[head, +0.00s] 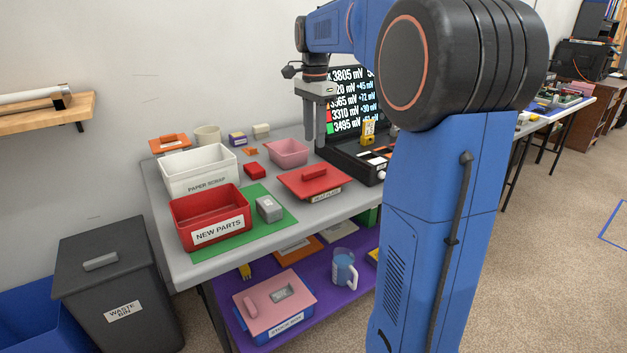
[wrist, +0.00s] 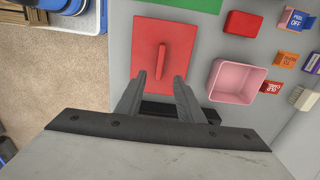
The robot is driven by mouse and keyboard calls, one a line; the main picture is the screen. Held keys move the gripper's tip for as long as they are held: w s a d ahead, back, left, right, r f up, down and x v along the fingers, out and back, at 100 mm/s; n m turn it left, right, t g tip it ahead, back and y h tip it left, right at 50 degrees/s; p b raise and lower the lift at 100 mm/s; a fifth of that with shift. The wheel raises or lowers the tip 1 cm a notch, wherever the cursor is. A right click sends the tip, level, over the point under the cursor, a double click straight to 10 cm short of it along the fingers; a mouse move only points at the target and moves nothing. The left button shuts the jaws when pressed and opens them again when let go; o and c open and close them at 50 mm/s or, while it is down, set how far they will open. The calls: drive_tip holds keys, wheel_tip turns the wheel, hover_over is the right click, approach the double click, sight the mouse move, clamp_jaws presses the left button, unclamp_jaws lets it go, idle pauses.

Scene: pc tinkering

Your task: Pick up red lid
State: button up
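The red lid (head: 302,186) is a flat red plate with a raised bar handle. It lies on the grey table beside the black case, with a label at its front edge. In the wrist view the red lid (wrist: 145,40) lies below my gripper, its handle running lengthwise. My gripper (wrist: 160,78) is open and empty, its fingers apart on either side of the line of the handle's near end. In the head view my gripper (head: 315,142) hangs pointing down above the table, clear of the lid.
A pink bin (head: 288,153) stands behind the lid; it also shows in the wrist view (wrist: 238,80). A red NEW PARTS bin (head: 211,215) and a grey block (head: 269,208) sit on a green mat (head: 215,246) to the left. A black case (head: 347,160) with a screen stands right.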

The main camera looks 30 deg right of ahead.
sight(314, 170)
wheel_tip(314, 170, down, 10)
drive_tip(key=shift+f, duration=0.15)
idle(0.5)
clamp_jaws()
